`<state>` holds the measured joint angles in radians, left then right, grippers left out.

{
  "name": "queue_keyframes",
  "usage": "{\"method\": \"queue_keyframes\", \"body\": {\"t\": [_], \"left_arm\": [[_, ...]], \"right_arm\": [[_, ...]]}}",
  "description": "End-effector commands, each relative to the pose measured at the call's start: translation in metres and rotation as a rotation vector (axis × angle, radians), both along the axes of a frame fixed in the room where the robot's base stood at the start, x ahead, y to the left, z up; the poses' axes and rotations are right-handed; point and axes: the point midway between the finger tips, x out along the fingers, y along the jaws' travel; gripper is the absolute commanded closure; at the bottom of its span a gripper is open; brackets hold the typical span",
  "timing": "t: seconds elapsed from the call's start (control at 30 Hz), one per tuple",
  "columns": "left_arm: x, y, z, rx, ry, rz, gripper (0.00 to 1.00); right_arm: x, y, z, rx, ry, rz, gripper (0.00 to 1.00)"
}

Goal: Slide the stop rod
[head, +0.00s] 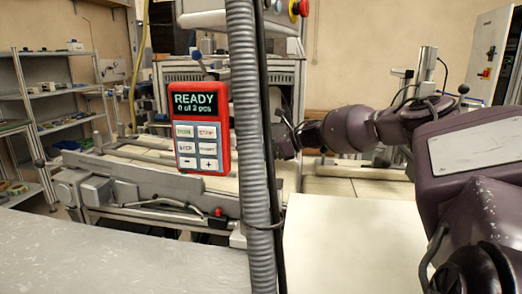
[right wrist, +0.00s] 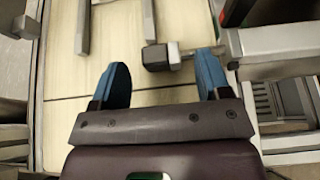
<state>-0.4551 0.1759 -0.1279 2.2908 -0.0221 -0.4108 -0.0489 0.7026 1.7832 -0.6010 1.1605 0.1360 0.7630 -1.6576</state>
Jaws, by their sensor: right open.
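A dark block on a short metal bar (right wrist: 157,57) shows in the right wrist view, between and just beyond my right gripper's blue fingertips; I cannot tell for certain that it is the stop rod. My right gripper (right wrist: 161,65) is open, with one finger on each side of the block and nothing held. In the head view my right gripper (head: 284,141) is partly hidden behind a grey corrugated hose (head: 250,140), so its contact with the machine cannot be seen. My left gripper is not in view.
A red control panel (head: 202,168) reads "READY 0 of 2 pcs". A metal machine frame (head: 150,184) with pale panels spans the middle. A grey table (head: 110,255) lies front left and a pale board (head: 350,250) front right. Shelves (head: 60,92) stand at left.

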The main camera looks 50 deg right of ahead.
Motion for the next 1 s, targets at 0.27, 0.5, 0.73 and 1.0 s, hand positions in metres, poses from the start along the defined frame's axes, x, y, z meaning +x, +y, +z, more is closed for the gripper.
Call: {"method": "queue_keyframes", "body": {"t": [0.27, 0.5, 0.73, 1.0], "left_arm": [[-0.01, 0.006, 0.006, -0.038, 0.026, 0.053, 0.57], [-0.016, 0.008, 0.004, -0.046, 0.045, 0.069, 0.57], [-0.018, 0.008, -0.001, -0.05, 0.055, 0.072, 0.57], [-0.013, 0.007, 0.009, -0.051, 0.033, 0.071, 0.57]], "right_arm": [[-0.04, -0.02, 0.028, -0.001, -0.012, -0.001, 0.3], [-0.056, -0.028, 0.029, 0.0, -0.003, -0.001, 0.3], [-0.057, -0.029, 0.026, 0.0, 0.0, 0.0, 0.3], [-0.058, -0.028, 0.04, 0.006, -0.021, 0.002, 0.57]]}}
